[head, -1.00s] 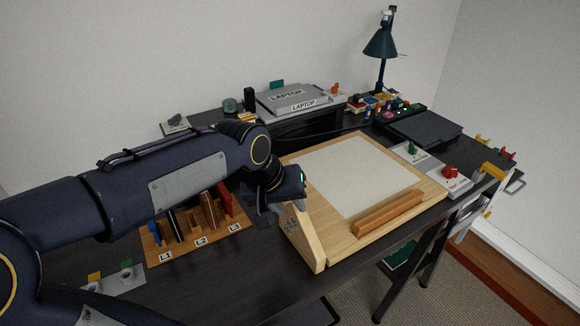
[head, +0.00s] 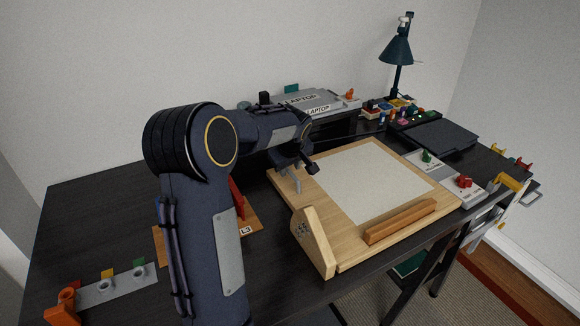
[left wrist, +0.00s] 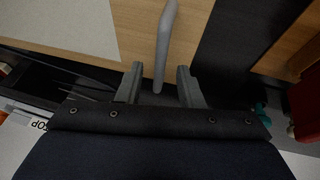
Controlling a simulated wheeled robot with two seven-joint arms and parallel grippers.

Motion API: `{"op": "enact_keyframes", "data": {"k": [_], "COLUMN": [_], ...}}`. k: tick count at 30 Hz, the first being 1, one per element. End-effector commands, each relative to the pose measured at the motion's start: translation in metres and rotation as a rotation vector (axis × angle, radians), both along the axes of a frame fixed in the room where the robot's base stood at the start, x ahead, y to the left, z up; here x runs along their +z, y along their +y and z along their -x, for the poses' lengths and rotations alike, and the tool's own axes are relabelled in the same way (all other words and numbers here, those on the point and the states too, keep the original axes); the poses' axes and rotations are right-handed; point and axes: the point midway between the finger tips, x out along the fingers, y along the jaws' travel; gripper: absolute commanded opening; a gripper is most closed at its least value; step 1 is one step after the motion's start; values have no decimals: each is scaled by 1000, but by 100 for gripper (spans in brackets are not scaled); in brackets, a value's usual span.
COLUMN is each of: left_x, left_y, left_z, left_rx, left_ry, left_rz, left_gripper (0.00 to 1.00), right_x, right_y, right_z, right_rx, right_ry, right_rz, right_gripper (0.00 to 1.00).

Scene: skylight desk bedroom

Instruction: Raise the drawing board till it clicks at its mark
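The wooden drawing board (head: 402,233) lies low and near flat on the desk, with a pale sheet (head: 370,180) and a wooden ledge (head: 400,220) at its front. A wooden side bracket (head: 313,243) with small dark marks stands at its left front. My left gripper (head: 296,168) is over the board's back left edge. In the left wrist view, my left gripper (left wrist: 159,82) is open, and a grey bar (left wrist: 165,42) ends between its fingers, with gaps on both sides. My right gripper is out of view.
A blue lamp (head: 398,52) stands at the back right. A wooden rack (head: 245,215) is partly behind my arm.

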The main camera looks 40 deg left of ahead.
Motion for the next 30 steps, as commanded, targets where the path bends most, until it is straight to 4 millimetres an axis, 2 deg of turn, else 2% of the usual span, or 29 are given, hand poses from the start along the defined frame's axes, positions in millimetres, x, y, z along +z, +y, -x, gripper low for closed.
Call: {"op": "enact_keyframes", "data": {"k": [3, 11, 19, 27, 30], "left_x": [-7, -9, -9, -9, -5], "left_y": [2, 2, 2, 2, 0], "left_z": [-2, -3, -3, -3, -3], "left_rx": [0, -1, -1, -1, -3], "left_ry": [1, -1, -1, -1, -7], "left_rz": [1, 1, 1, 1, -14], "left_gripper": [33, 33, 1, 0, 0], "right_x": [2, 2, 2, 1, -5], "right_y": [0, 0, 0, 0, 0], "right_z": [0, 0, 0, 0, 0], "right_rx": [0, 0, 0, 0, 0], "right_ry": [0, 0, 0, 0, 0], "right_rz": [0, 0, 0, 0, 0], "right_gripper": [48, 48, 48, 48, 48]}}
